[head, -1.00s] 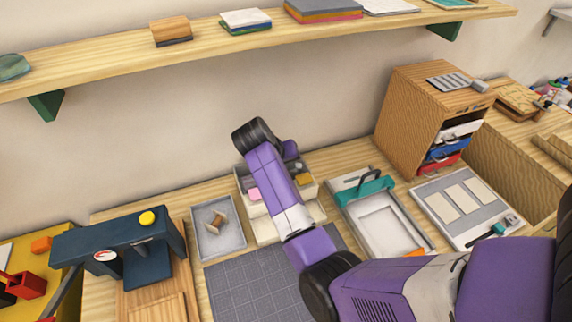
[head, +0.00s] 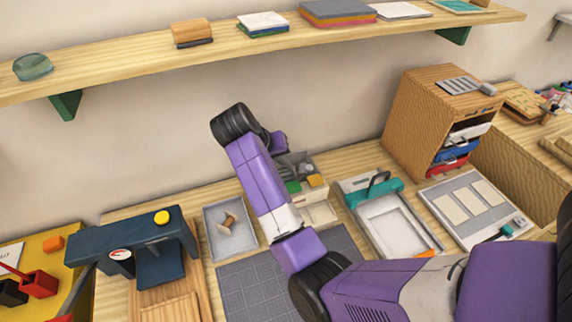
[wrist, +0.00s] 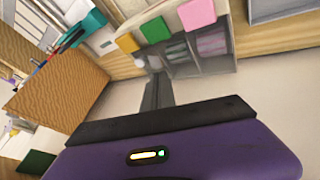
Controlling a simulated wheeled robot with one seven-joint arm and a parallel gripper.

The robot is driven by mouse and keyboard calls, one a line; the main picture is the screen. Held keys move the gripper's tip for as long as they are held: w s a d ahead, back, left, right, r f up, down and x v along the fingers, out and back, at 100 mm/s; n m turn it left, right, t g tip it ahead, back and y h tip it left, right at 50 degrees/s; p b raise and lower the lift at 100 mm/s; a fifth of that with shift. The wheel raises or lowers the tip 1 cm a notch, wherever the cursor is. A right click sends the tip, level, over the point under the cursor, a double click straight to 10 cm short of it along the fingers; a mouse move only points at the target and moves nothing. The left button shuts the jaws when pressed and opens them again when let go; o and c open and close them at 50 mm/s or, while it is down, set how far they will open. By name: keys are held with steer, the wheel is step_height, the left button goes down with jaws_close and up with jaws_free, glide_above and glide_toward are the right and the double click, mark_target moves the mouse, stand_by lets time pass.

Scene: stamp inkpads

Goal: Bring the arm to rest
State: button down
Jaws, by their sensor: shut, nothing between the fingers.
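My arm (head: 262,185) reaches up over the workbench in the head view, and its wrist bends near the wall. My gripper (wrist: 158,92) shows in the wrist view with its dark fingers together and nothing between them. In the head view the fingers cannot be made out. In the wrist view they are in front of a pale organizer (wrist: 205,65) with grey compartments. In the head view the arm partly hides this organizer (head: 322,212).
A grey tray (head: 211,216) holding a wooden stamp (head: 228,222) lies left of the arm, beside a dark blue press (head: 150,240). A teal-handled frame (head: 408,200) and a wooden cabinet (head: 415,125) stand to the right. A wall shelf (head: 120,68) runs above.

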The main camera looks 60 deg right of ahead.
steer(key=shift+v, duration=1.5)
steer(key=w+a+r+n+t+h, duration=0.2)
steer(key=w+r+n+t, duration=0.3)
steer(key=w+t, duration=0.5)
steer(key=s+a+f+n+t+y, duration=0.2)
steer(key=s+a+n+t+y, duration=0.4)
steer(key=s+a, duration=0.7)
steer(key=s+a+y, duration=0.1)
steer(key=s+a, duration=0.2)
steer(key=s, duration=0.6)
steer(key=s+a+m+y+b, duration=0.1)
steer(key=s+a, duration=0.3)
steer(key=s, duration=0.5)
steer(key=s+a, duration=0.3)
steer(key=s, duration=0.7)
steer(key=shift+a+f+g+y+b, duration=0.25)
steer(key=shift+f+g+y+b, duration=0.1)
steer(key=shift+f+g+y, duration=0.1)
